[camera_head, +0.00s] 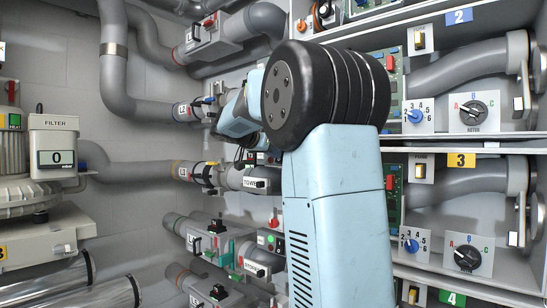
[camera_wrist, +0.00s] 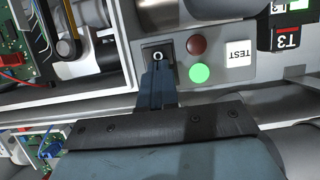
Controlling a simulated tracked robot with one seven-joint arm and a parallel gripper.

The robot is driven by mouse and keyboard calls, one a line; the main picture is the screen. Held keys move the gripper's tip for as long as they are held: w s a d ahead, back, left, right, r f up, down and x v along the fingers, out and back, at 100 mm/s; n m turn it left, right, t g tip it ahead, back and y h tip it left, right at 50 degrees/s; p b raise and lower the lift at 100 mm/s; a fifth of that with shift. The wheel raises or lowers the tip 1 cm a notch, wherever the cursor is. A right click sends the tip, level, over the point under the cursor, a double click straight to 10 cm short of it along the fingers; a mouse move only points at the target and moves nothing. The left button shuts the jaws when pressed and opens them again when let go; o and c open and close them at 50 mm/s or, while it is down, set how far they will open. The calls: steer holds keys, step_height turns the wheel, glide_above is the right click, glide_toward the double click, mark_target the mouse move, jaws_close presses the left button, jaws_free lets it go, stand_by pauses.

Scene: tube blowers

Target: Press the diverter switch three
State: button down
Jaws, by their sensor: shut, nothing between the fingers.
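In the wrist view my gripper (camera_wrist: 157,74) is shut and empty. Its fingertips are right at a small switch (camera_wrist: 157,54) with a round silver tip in a dark square mount on a grey panel. I cannot tell whether they touch it. To its right are a dark red light (camera_wrist: 196,45), a lit green light (camera_wrist: 199,73) and a TEST label (camera_wrist: 239,54). In the head view my arm hides the gripper and this switch.
Grey pipes with valves (camera_head: 115,85) run along the wall at left. Shelves at right hold circuit boards and rotary knobs (camera_head: 473,112), with a yellow label 3 (camera_head: 461,160).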

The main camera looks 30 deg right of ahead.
steer(key=shift+a, duration=0.1)
steer(key=v, duration=1.3)
steer(key=shift+a+r, duration=0.2)
steer(key=shift+a, duration=0.1)
steer(key=shift+a+f, duration=0.1)
steer(key=shift+a, duration=0.1)
